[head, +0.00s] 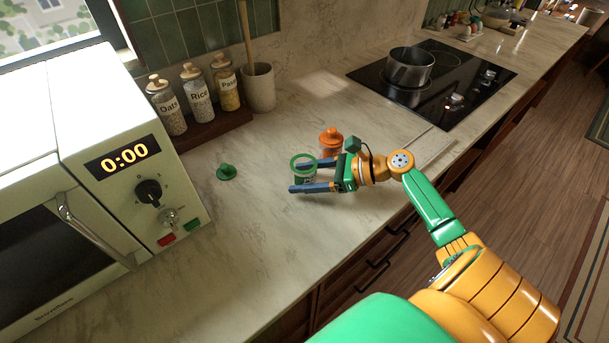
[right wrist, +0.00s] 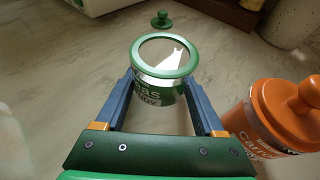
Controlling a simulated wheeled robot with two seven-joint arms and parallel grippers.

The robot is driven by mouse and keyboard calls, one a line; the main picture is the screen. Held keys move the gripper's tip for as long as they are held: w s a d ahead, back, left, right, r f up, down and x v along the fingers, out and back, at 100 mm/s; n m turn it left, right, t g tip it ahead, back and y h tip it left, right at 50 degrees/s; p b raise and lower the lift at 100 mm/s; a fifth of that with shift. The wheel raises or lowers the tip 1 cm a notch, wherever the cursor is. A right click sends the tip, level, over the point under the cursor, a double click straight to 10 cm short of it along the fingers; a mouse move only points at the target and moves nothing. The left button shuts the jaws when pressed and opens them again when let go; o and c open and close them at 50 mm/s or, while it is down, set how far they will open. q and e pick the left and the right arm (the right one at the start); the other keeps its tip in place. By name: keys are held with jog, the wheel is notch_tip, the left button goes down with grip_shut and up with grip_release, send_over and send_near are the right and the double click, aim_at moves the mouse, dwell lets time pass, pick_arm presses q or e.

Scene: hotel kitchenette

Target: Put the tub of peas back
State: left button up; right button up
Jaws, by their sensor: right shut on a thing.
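The tub of peas (head: 304,164) is a small pot with a green rim and a green label, over the counter in the middle of the head view. Its top is open, and a pale patch shows inside. My right gripper (head: 298,177) is shut on the tub, one blue finger on each side; the tub (right wrist: 163,90) stands between the fingers in the right wrist view. I cannot tell whether it touches the counter. A green knobbed lid (head: 227,172) lies apart on the counter; it also shows at the top of the right wrist view (right wrist: 161,19). My left gripper is out of view.
An orange lidded jar (head: 331,142) stands close beside my right gripper. A white microwave (head: 150,190) is at left. Oats, rice and pasta jars stand on a dark wooden stand (head: 205,132) by a utensil crock (head: 260,88). A hob (head: 440,85) with a pot is at back right.

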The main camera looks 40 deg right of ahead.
jog(key=o, duration=1.4)
jog(key=shift+f, duration=0.1)
jog(key=v, duration=1.2)
jog(key=shift+b, duration=0.4)
